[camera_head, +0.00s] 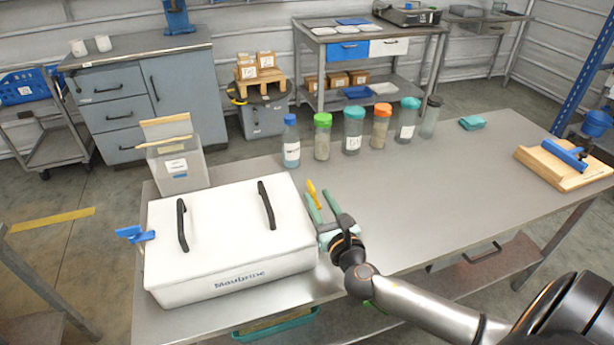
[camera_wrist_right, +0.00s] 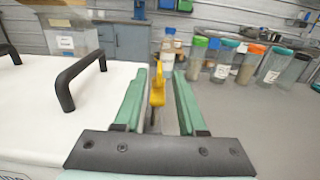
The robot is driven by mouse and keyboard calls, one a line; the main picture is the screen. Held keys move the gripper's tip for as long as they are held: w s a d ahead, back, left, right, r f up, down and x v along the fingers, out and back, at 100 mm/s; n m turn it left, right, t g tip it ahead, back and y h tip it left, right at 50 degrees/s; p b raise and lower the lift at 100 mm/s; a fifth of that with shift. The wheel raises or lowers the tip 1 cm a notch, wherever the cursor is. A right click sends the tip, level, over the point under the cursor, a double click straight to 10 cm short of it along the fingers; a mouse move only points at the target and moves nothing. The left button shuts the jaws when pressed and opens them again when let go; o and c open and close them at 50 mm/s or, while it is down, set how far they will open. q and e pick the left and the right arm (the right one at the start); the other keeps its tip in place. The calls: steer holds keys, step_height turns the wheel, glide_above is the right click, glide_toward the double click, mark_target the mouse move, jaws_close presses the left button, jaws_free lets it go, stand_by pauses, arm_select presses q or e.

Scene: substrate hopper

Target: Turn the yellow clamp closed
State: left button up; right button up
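The yellow clamp (camera_head: 313,194) is a small upright lever at the right side of the white Maubrme box (camera_head: 225,215). In the right wrist view the yellow clamp (camera_wrist_right: 157,84) stands between the two green fingers. My right gripper (camera_head: 321,207) is open, its fingers pointing at the clamp with a gap on each side. It also shows in the right wrist view (camera_wrist_right: 159,92). Whether a finger touches the clamp cannot be told. A blue clamp (camera_head: 135,234) sits on the box's left side. My left gripper is not in view.
Several lidded jars (camera_head: 353,132) stand in a row behind the box. A clear container (camera_head: 178,162) is at the back left. A wooden board with a blue tool (camera_head: 566,160) lies at the far right. The table's middle right is clear.

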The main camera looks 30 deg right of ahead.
steer(key=x, duration=0.9)
steer(key=shift+s, duration=0.15)
jaws_close()
